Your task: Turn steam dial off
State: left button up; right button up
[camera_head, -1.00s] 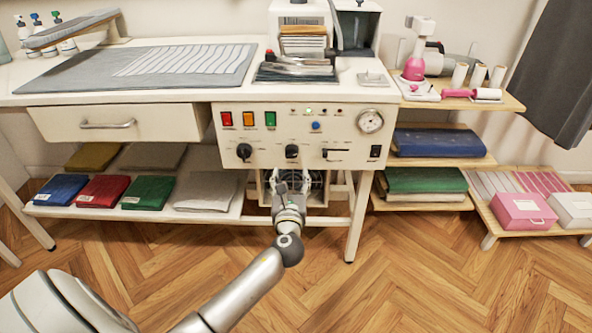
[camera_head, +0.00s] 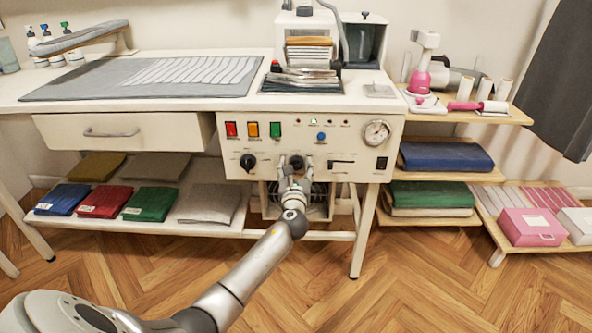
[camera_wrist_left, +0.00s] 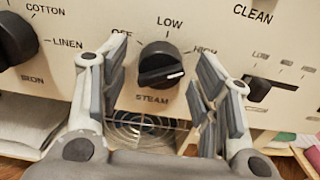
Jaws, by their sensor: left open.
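The black steam dial (camera_wrist_left: 160,66) is on the white control panel (camera_head: 215,162), labelled OFF, LOW and HIGH, with STEAM below it. Its white pointer mark points right, toward HIGH. In the head view the steam dial (camera_head: 296,161) is just above my gripper. My left gripper (camera_wrist_left: 161,82) is open, with one finger on each side of the dial and visible gaps to both; I cannot tell how deep the fingertips reach. My left gripper (camera_head: 294,174) also shows in the head view. My right gripper is not in view.
The iron dial (camera_wrist_left: 14,38) sits left of my gripper, and a slider (camera_wrist_left: 258,88) sits to its right. Coloured buttons (camera_head: 252,130) and a gauge (camera_head: 377,131) are higher on the panel. A lower shelf (camera_head: 225,225) holds folded cloths. The floor in front is clear.

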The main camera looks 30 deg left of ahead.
pick_arm(q)
jog(key=c, duration=1)
jog(key=shift+c, duration=0.2)
